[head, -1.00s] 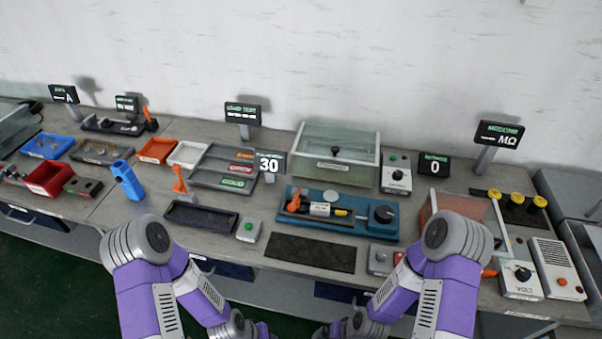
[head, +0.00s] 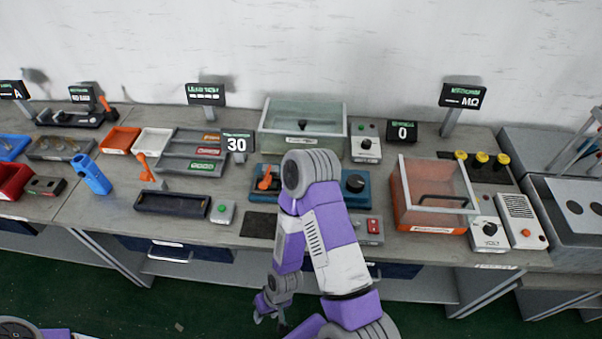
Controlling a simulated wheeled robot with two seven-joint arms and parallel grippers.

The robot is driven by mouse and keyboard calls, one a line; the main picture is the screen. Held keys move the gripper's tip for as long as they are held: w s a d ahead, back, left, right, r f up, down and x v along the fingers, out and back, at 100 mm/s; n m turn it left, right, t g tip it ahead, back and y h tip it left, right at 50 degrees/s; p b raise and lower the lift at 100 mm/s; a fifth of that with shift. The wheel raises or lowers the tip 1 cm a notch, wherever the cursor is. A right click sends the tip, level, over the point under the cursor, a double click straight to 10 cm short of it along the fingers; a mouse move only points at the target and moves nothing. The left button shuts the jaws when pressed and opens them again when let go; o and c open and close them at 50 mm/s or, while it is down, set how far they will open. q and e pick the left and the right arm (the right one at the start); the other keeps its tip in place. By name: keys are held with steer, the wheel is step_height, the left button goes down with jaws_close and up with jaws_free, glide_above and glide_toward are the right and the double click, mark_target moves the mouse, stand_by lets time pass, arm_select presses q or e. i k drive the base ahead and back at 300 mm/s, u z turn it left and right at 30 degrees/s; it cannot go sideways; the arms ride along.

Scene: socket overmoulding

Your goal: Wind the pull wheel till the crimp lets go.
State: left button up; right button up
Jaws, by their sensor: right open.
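The blue pull rig (head: 364,202) stands on the bench in the middle of the head view. Its black pull wheel (head: 355,183) shows at the rig's right end, just right of my right arm. An orange lever (head: 265,180) shows at its left end. My right arm hides the middle of the rig, so I cannot see the crimp. My right gripper (head: 270,310) is open and empty, low in front of the bench edge and well away from the wheel. My left gripper is out of view; only a bit of my left arm shows at bottom left.
A display reading 30 (head: 237,144) stands behind the rig at left, and one reading 0 (head: 402,131) behind at right. A clear-lidded orange box (head: 430,222) stands right of the rig. A switch box (head: 368,230) sits in front of the wheel. A dark mat (head: 258,224) lies at front left.

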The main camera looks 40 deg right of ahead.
mark_target(355, 182)
steer(key=u, duration=1.15)
steer(key=k, duration=1)
steer(key=z, duration=1.7)
steer(key=i, duration=0.25)
steer(key=u, duration=0.15)
